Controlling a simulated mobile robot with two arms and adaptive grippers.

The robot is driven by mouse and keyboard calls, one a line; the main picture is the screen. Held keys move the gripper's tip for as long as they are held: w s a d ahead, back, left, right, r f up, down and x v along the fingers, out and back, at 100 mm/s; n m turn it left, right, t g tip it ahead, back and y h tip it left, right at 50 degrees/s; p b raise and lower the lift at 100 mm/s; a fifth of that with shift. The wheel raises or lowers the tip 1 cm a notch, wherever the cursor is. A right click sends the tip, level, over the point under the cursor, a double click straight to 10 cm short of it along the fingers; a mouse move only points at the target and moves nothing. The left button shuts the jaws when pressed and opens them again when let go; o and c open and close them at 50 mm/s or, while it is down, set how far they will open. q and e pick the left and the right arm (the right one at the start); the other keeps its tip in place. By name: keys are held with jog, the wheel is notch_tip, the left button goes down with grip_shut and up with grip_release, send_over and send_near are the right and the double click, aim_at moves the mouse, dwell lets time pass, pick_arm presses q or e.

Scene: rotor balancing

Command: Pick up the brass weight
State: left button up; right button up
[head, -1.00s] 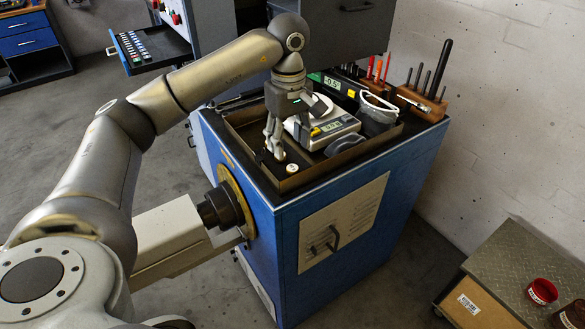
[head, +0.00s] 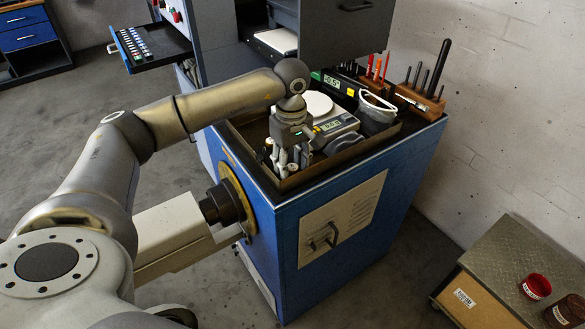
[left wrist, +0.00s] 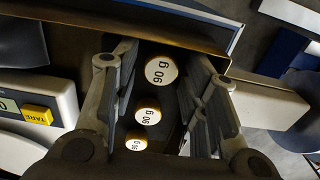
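Three round weights with pale, printed tops and brass-coloured rims stand in a row in the left wrist view: a large brass weight (left wrist: 160,71), a middle one (left wrist: 147,116) and a small one (left wrist: 136,143). My left gripper (left wrist: 160,62) is open, with one finger on each side of the row and gaps to the large weight on both sides. In the head view my left gripper (head: 289,166) points down inside the front corner of the tray, and its fingers largely hide the weights. My right gripper is not in view.
The tray (head: 345,157) on the blue cabinet (head: 290,245) has raised walls close to the gripper. A scale (head: 333,125) stands just behind it, with a grey container (head: 378,115) to the right. A wooden tool block (head: 420,100) stands at the back right.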

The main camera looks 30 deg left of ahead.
pick_arm(q)
jog(key=c, duration=0.7)
jog(key=shift+r, duration=0.15)
jog(key=shift+w+r+b, duration=0.1)
jog(key=shift+r+b, duration=0.15)
jog(key=shift+b, duration=0.1)
jog(key=shift+r+b, duration=0.65)
jog(key=shift+r, duration=0.3)
jog(key=s+d+r, duration=0.1)
jog(key=d+r, duration=0.3)
jog(key=r, duration=0.1)
jog(key=s+d+r+p, duration=0.1)
jog(key=s+d+r, duration=0.1)
jog(key=d+r, duration=0.2)
jog(key=s+d+r, duration=0.2)
jog(key=d+r, duration=0.3)
jog(key=r, duration=0.1)
jog(key=shift+s+r+p, duration=0.2)
jog(key=shift+s+p, duration=0.05)
jog(key=shift+p, duration=0.1)
